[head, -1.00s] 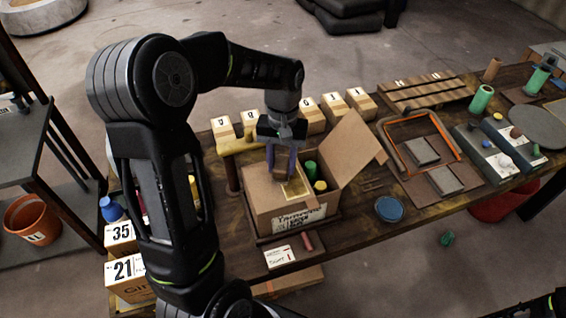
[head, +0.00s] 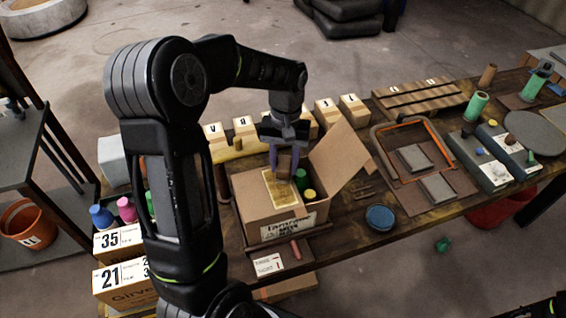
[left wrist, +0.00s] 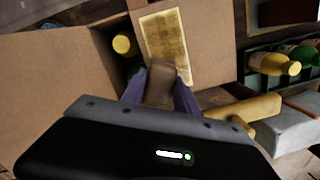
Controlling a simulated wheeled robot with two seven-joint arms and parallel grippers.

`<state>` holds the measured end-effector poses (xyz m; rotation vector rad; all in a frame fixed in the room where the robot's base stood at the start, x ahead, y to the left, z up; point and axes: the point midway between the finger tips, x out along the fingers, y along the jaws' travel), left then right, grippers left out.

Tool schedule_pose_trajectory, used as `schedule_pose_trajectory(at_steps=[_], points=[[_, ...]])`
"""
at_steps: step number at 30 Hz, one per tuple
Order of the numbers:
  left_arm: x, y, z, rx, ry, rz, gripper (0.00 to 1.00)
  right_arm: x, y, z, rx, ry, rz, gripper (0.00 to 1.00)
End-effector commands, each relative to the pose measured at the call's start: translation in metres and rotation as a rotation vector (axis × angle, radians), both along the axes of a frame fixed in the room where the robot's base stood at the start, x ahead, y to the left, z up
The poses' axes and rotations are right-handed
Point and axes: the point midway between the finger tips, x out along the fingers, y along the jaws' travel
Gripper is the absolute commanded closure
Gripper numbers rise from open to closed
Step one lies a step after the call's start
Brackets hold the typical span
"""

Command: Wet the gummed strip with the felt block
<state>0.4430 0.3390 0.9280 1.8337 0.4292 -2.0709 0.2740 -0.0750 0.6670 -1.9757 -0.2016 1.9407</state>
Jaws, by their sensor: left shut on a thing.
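The gummed strip (head: 281,192) is a yellowish rectangle on the closed flap of a cardboard box (head: 262,222). In the left wrist view the strip (left wrist: 165,40) looks blotchy, darker gold in the middle and paler at its edges. My left gripper (head: 284,160) is shut on a brown felt block (left wrist: 160,85). The block is at the strip's far right side in the head view and covers part of its near end in the wrist view. I cannot tell whether it touches the strip.
The box's other flap (head: 340,155) stands open at the right, with green and yellow-capped bottles (head: 309,194) inside. A blue round dish (head: 380,217) is to the right. A yellow bar (head: 236,152) lies behind the box. Numbered cartons (head: 121,285) stand at the left.

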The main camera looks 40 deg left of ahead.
Motion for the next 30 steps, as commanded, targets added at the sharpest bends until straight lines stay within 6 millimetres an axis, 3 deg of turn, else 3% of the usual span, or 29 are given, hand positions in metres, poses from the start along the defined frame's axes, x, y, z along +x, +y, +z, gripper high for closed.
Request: schedule_pose_trajectory(at_steps=[3, 7, 24, 30], points=[[0.002, 0.0, 0.0, 0.0, 0.0, 0.001, 0.96, 0.0, 0.0, 0.001, -0.001, 0.001, -0.001, 0.64], [0.003, 0.001, 0.026, 0.001, -0.005, 0.001, 0.96, -0.001, -0.001, 0.013, -0.003, 0.004, -0.002, 0.64], [0.005, 0.003, 0.074, 0.001, -0.002, -0.002, 0.96, -0.005, -0.004, 0.049, -0.013, 0.021, -0.004, 0.64], [0.005, 0.003, 0.082, 0.0, -0.001, -0.003, 0.96, -0.005, -0.005, 0.053, -0.014, 0.025, -0.004, 0.64]])
